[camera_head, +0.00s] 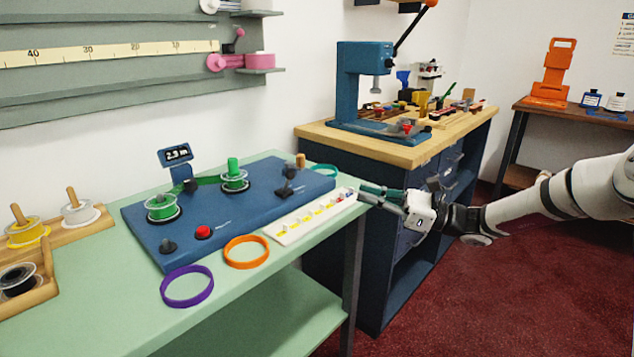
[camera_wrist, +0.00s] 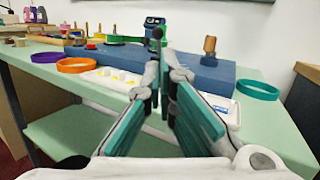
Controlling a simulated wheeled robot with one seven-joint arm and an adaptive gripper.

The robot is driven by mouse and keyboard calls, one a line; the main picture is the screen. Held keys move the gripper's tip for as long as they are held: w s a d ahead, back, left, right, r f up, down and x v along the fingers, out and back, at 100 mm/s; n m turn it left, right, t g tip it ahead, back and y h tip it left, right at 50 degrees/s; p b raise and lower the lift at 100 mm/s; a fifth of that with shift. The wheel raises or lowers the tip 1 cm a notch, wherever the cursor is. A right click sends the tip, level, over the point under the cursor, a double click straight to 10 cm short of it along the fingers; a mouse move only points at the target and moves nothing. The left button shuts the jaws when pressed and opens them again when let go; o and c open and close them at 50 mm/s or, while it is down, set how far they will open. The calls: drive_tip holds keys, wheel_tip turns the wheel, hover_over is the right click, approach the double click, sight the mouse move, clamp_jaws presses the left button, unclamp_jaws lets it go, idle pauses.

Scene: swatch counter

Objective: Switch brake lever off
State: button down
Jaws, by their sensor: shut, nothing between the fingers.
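The blue winding board (camera_head: 215,215) lies on the green counter. A small black lever (camera_head: 288,174), which looks like the brake lever, stands near its right end on a dark base. In the wrist view the dark knob of the lever (camera_wrist: 157,34) shows just beyond my fingertips, its lower part hidden behind them. I cannot tell its on or off position. My gripper (camera_head: 365,191) is at the counter's right edge, apart from the lever and to its right. In the wrist view its teal-padded fingers (camera_wrist: 166,76) are shut and empty, pointing towards the board.
A white strip tray (camera_head: 310,217) lies along the board's front edge. An orange ring (camera_head: 246,264) and a purple ring (camera_head: 187,302) lie in front. Green spools (camera_head: 234,181), a red button (camera_head: 203,232) and a wooden peg (camera_head: 301,160) stand on the board. A teal ring (camera_wrist: 257,90) lies at the right.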

idle(0.3)
drive_tip(key=b, duration=0.4)
approach(287, 181)
drive_tip(key=a, duration=0.1)
drive_tip(key=w+a+r, duration=0.1)
drive_tip(key=a, duration=0.1)
drive_tip(key=a+r, duration=0.1)
drive_tip(key=shift+w+a+r, duration=0.2)
drive_tip(key=shift+a+r, duration=0.05)
drive_tip(key=shift+a, duration=0.15)
drive_tip(key=shift+r, duration=0.1)
drive_tip(key=shift+w+a+r+p, duration=0.1)
drive_tip(key=shift+p, duration=0.6)
